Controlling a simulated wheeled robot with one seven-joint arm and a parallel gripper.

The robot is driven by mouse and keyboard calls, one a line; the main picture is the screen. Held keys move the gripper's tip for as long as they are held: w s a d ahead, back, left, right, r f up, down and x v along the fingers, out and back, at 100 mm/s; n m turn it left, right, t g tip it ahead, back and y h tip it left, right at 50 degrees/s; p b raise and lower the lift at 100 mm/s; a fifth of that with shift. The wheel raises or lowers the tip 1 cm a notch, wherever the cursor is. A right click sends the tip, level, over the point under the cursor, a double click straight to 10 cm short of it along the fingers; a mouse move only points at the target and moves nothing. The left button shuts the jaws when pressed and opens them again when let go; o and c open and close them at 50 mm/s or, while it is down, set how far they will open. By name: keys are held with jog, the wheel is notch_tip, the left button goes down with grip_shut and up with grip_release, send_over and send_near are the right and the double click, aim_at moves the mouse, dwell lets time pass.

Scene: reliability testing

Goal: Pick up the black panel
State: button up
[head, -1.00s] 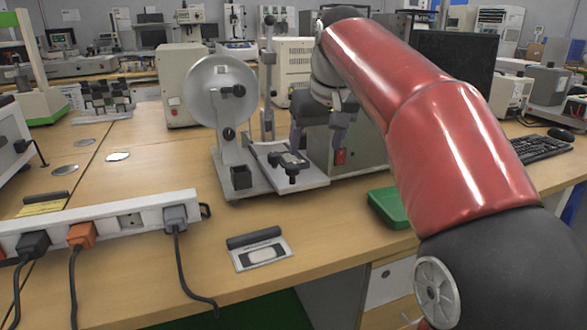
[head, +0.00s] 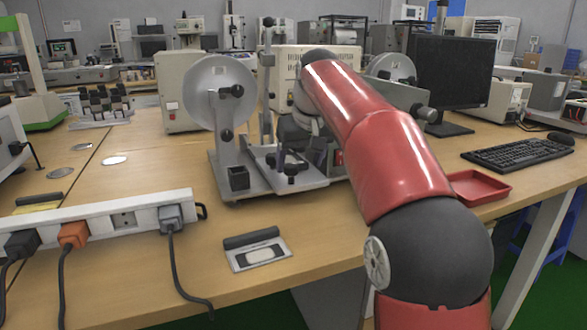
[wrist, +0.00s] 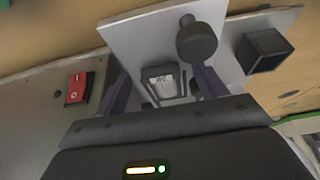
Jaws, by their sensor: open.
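A small black panel (wrist: 160,84) with a white label lies between the two dark fingers of my gripper (wrist: 163,88) in the wrist view, against the light metal plate of the test machine. I cannot tell whether the fingers touch it. My gripper is open. In the head view, the machine (head: 225,150) stands mid-table, with a large grey disc and a black clamp knob.
A round black knob (wrist: 196,40) and a square black holder (wrist: 264,50) rise close beside the fingers. A box with a red switch (wrist: 78,88) stands left. A power strip (head: 100,218), a small plate with a black bar (head: 258,249) and a red tray (head: 478,187) are on the table.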

jog(key=c, duration=1.1)
jog(key=shift+o, duration=0.2)
